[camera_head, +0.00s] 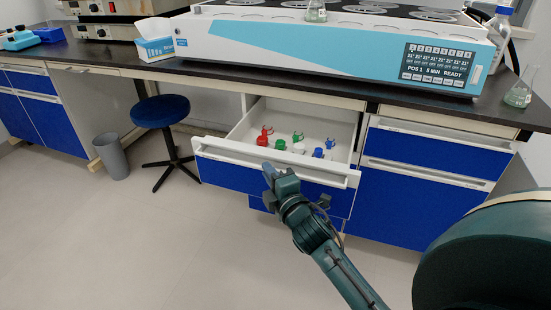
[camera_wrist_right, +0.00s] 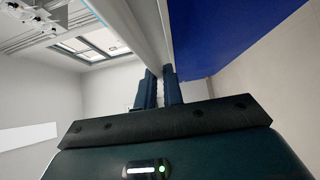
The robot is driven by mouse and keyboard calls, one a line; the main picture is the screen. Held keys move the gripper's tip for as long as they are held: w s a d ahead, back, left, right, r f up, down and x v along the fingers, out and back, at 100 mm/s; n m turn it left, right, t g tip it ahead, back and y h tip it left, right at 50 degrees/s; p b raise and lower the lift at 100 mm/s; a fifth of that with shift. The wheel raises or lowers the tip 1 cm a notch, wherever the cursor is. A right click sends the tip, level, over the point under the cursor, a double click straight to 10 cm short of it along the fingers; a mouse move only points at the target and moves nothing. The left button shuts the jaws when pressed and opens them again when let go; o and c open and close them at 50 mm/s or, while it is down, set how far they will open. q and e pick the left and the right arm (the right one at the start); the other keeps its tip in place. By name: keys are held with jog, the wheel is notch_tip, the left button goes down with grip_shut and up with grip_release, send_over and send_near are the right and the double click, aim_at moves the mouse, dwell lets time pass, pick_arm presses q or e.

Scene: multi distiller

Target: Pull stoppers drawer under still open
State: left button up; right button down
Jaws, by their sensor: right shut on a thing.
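The stoppers drawer (camera_head: 225,176) under the still (camera_head: 330,47) is pulled out, with its inside showing. Several red, green, white and blue stoppers (camera_head: 298,137) stand on its white floor. The white handle rail (camera_head: 325,176) runs along the top of the drawer's blue front. My right gripper (camera_head: 270,172) is at the middle of this rail and shut on it. In the right wrist view the two dark fingers (camera_wrist_right: 160,88) close about the pale rail (camera_wrist_right: 146,35), with the blue front (camera_wrist_right: 225,35) to the right. My left gripper is not in view.
A blue stool (camera_head: 160,110) and a grey bin (camera_head: 111,155) stand left of the drawer. Closed blue drawers (camera_head: 415,200) lie to the right. A flask (camera_head: 521,92) stands on the bench's right end. The floor (camera_head: 150,235) in front is clear.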

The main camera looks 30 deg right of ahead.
jog(key=shift+s+a, duration=0.3)
jog(key=shift+a, duration=0.1)
jog(key=c, duration=1.5)
grip_release()
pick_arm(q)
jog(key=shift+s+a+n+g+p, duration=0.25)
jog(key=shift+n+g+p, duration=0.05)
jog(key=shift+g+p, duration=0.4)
pick_arm(e)
jog(key=s, duration=0.8)
jog(key=s+a, duration=0.1)
jog(key=s, duration=0.4)
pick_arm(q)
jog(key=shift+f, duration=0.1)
